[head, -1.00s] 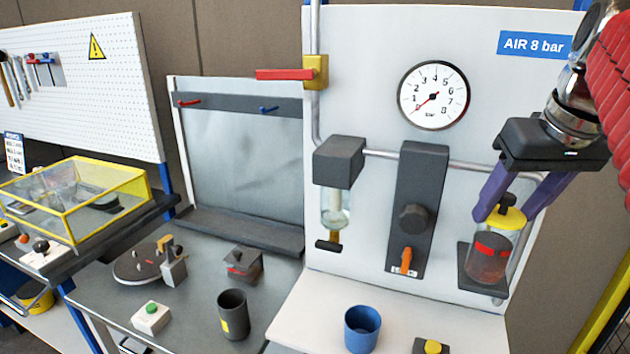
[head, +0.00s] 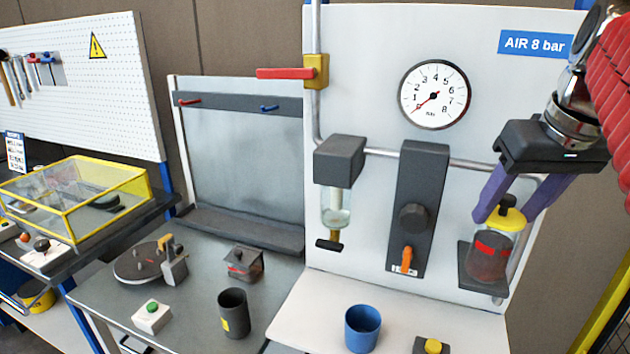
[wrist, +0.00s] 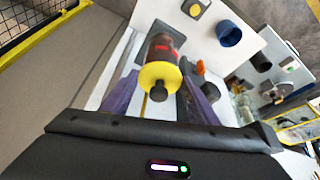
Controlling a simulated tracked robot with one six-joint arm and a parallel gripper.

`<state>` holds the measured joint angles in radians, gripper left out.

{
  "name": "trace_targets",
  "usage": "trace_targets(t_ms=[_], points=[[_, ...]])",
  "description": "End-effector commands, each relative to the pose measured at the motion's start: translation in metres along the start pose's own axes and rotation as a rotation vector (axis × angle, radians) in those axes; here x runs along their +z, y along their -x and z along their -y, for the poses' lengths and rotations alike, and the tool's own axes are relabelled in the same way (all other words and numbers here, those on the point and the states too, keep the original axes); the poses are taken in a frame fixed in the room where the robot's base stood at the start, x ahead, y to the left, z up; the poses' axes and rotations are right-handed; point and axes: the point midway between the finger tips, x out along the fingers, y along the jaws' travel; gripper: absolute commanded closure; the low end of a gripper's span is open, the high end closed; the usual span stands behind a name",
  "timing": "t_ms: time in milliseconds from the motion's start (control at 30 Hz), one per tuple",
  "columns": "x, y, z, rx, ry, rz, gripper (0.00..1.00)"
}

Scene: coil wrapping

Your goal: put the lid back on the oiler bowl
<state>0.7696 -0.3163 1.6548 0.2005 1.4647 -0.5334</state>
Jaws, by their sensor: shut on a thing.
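The oiler bowl (head: 487,262) is a clear cup with a red band, standing on a dark bracket at the right of the white air panel. The yellow lid (head: 508,218) with its black knob (head: 508,201) sits at the top of the bowl, in line with it. My gripper (head: 497,217) comes from the upper right, its purple fingers shut on the lid from both sides. In the wrist view the lid (wrist: 159,77) is between the fingers, with the red-banded bowl (wrist: 163,47) right behind it. Whether the lid is fully seated I cannot tell.
A grey regulator block (head: 423,207) with an orange lever stands left of the bowl. A filter unit (head: 338,163) hangs further left. A pipe (head: 470,164) runs behind my fingers. A blue cup (head: 362,328) and a yellow button (head: 432,346) are on the white shelf below.

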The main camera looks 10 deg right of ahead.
Motion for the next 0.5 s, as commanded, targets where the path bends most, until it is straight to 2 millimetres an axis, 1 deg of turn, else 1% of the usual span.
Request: trace_targets(t_ms=[133, 167, 433, 500], points=[[0.0000, 0.0000, 0.0000, 0.000, 0.000, 0.000, 0.68], [0.0000, 0.0000, 0.0000, 0.000, 0.000, 0.000, 0.44], [0.0000, 0.0000, -0.0001, 0.000, 0.000, 0.000, 0.25], [0.0000, 0.0000, -0.0001, 0.000, 0.000, 0.000, 0.24]])
